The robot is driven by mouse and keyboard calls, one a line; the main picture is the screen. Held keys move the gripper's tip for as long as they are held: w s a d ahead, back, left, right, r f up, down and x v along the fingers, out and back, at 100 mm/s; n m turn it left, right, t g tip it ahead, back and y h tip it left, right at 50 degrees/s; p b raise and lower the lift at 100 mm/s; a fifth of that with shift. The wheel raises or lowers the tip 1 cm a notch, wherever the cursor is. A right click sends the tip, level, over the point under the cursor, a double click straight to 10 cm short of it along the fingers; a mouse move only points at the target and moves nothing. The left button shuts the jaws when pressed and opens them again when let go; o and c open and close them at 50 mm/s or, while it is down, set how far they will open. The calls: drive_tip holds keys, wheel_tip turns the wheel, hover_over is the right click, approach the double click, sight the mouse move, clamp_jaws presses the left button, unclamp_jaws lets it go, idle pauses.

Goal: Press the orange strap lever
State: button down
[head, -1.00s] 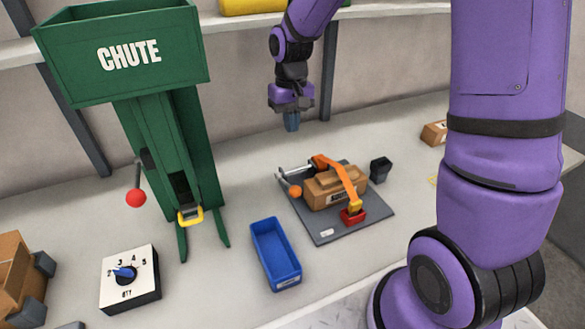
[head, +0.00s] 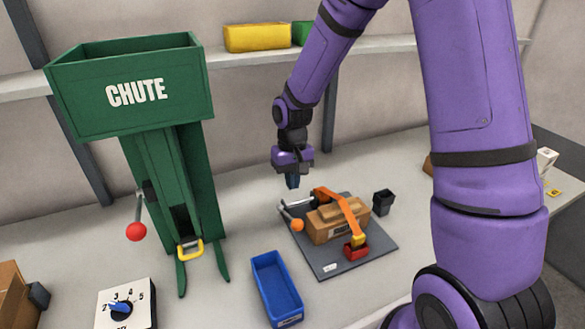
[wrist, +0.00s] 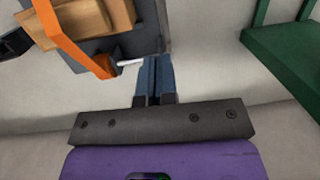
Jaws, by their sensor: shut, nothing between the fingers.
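The lever (head: 297,224) shows in the head view as a metal arm with an orange ball at its end, on the left side of a dark grey base plate (head: 338,270). An orange strap (head: 344,208) runs from beside it over a brown box (head: 325,227) to a red and yellow buckle (head: 356,247). My gripper (head: 293,182) points down, shut and empty, above the far left corner of the plate. In the wrist view, my gripper (wrist: 156,60) has its fingers together near the strap (wrist: 72,41) and a light metal rod (wrist: 131,62). The orange ball is not seen there.
A green chute (head: 165,110) with a red-knobbed handle (head: 136,231) stands at the left. A blue tray (head: 292,317) and a dial box (head: 107,306) lie in front. A small black cup (head: 384,201) stands right of the plate.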

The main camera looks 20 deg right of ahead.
sight(288, 216)
drive_tip(key=s+f, duration=0.3)
drive_tip(key=f, duration=0.2)
drive_tip(key=shift+s+a+f, duration=0.35)
drive_tip(key=shift+s+a, duration=0.05)
drive_tip(key=shift+a, duration=0.05)
